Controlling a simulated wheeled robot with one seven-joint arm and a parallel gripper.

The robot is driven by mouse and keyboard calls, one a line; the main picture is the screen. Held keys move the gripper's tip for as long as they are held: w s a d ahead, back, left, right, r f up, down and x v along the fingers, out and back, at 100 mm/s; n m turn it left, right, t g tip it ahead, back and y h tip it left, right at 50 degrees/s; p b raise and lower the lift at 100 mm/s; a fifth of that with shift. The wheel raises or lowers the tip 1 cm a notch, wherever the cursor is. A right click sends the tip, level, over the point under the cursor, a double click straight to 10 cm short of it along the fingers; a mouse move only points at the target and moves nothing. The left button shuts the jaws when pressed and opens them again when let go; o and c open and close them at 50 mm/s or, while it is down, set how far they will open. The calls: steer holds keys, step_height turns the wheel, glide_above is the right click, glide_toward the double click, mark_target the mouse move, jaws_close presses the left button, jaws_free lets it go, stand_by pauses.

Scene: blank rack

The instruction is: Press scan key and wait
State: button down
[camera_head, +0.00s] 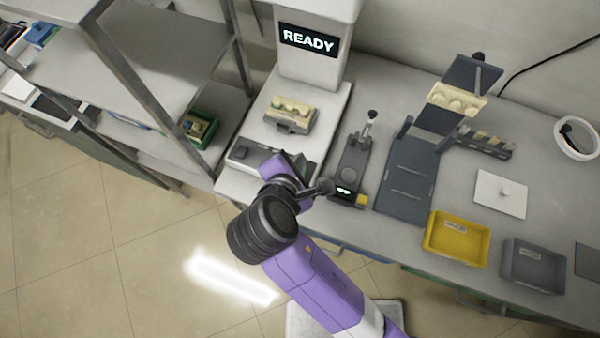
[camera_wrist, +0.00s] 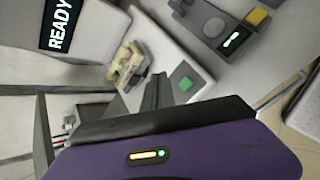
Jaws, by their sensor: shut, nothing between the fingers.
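The scanner (camera_head: 312,75) stands at the back left of the bench, and its screen (camera_head: 309,40) reads READY. A cream, lumpy-topped part in a grey holder (camera_head: 290,114) sits on its bed; it also shows in the wrist view (camera_wrist: 128,62). In the head view my purple wrist is over the ledge's front and hides the key.
A dark fixture (camera_head: 350,170) with a small lit display and a yellow key stands right of the scanner. Further right are a dark stand (camera_head: 405,185), a yellow tray (camera_head: 457,257) and a grey tray (camera_head: 533,283). A metal shelf (camera_head: 140,60) rises on the left.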

step_height(320, 180, down, 2)
steer(key=shift+f+b, duration=0.15)
steer(key=shift+b, duration=0.9)
steer(key=shift+f, duration=1.15)
steer(key=shift+f, duration=0.1)
steer(key=shift+f, duration=0.3)
steer(key=shift+f, duration=0.5)
stand_by(0.8)
steer(key=shift+r+p, duration=0.2)
steer(key=shift+p, duration=0.1)
steer(key=shift+r+p, duration=0.75)
steer(key=shift+p, duration=0.35)
